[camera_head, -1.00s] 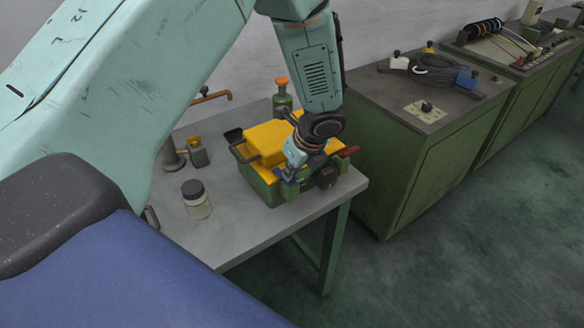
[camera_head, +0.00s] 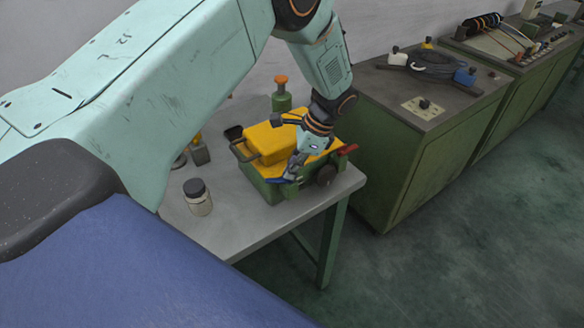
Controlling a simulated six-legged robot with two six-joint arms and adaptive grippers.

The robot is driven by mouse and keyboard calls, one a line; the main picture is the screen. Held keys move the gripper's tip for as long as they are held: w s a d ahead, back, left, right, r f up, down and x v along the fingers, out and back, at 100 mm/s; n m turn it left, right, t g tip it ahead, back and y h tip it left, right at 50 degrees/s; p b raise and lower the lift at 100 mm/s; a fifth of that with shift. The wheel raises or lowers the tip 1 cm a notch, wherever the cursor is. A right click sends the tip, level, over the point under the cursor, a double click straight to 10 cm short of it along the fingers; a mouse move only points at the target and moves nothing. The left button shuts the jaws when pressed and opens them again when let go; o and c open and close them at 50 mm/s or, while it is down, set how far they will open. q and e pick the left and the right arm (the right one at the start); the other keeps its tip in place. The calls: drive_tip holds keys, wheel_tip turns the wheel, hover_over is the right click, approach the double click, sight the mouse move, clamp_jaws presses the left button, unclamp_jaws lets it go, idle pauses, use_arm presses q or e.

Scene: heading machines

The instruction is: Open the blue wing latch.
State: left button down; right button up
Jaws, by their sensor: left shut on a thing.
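A green box with a yellow top (camera_head: 265,142) stands on the grey table near its right corner. The blue wing latch (camera_head: 279,181) shows as a small blue piece at the box's front edge, partly hidden by my gripper. My left gripper (camera_head: 292,172) reaches down over the box from above and is shut on the blue wing latch. Its fingertips are small and partly merge with the latch in the picture. My right gripper is out of view.
A jar with a dark lid (camera_head: 197,197) stands left of the box. A green bottle with an orange cap (camera_head: 282,95) stands behind it. A red lever (camera_head: 347,149) and a dark round knob (camera_head: 326,176) are on the box's right side. Green cabinets (camera_head: 410,150) stand to the right.

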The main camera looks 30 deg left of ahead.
use_arm(q)
drive_tip(key=n+h, duration=0.1)
drive_tip(key=n, duration=0.2)
drive_tip(key=n+g+h+b, duration=0.1)
drive_tip(key=n, duration=0.2)
drive_tip(key=shift+a+f+g, duration=0.1)
drive_tip(key=shift+f+g, duration=0.1)
drive_tip(key=shift+g, duration=0.1)
drive_tip(key=shift+n, duration=0.4)
drive_tip(key=c, duration=1.5)
unclamp_jaws()
drive_tip(key=shift+c, duration=0.2)
drive_tip(key=shift+w, duration=0.1)
drive_tip(key=shift+a+r, duration=0.1)
drive_tip(key=shift+r, duration=0.1)
drive_tip(key=v, duration=1.1)
drive_tip(key=shift+w+r, duration=0.2)
drive_tip(key=shift+r, duration=0.15)
drive_tip(key=shift+s, duration=0.1)
